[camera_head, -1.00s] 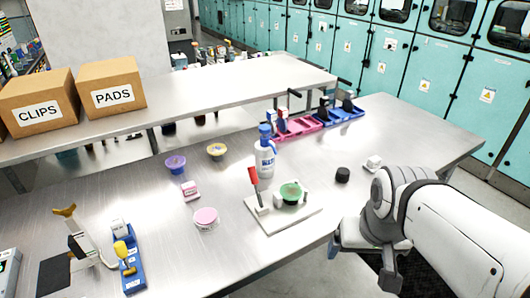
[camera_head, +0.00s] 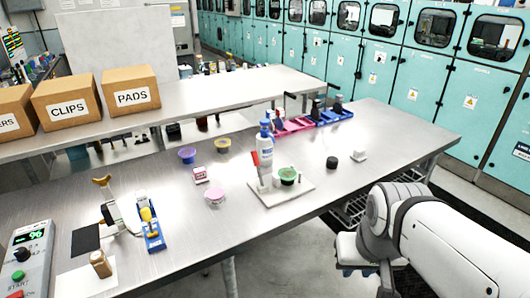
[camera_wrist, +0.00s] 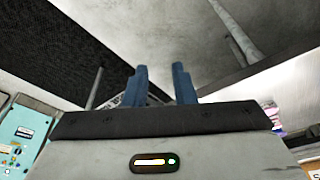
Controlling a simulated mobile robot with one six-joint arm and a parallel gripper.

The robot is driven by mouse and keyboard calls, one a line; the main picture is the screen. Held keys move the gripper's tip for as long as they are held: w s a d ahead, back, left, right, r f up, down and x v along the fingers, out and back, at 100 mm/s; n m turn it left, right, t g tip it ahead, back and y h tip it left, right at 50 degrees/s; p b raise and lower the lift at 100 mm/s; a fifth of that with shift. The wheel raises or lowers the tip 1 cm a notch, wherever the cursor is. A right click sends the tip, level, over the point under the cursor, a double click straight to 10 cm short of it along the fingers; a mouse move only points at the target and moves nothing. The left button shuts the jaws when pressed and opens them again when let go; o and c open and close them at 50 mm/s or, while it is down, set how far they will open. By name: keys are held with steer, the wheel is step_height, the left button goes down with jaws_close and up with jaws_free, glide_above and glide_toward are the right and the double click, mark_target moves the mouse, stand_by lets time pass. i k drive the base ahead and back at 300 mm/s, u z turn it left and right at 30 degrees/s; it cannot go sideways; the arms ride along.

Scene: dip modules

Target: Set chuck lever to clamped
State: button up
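The chuck fixture is a white base plate (camera_head: 298,194) on the steel table. It carries a red-handled lever (camera_head: 265,158), standing roughly upright and partly in front of a white bottle, and a round part with a green top (camera_head: 288,174) beside it. My gripper shows in the wrist view (camera_wrist: 162,85), with two blue fingers apart and nothing between them. In the head view my arm is at the lower right, off the table's front edge and well away from the lever. The fingertips are not clear there.
A white bottle with blue cap (camera_head: 265,142) stands close behind the fixture. A black puck (camera_head: 332,162) and a white block (camera_head: 360,155) lie to its right, a pink tub (camera_head: 214,196) to its left. A control box (camera_head: 28,258) stands far left.

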mark_target(254, 154)
steer(key=z, duration=0.3)
steer(key=i, duration=1.1)
steer(key=u, duration=0.35)
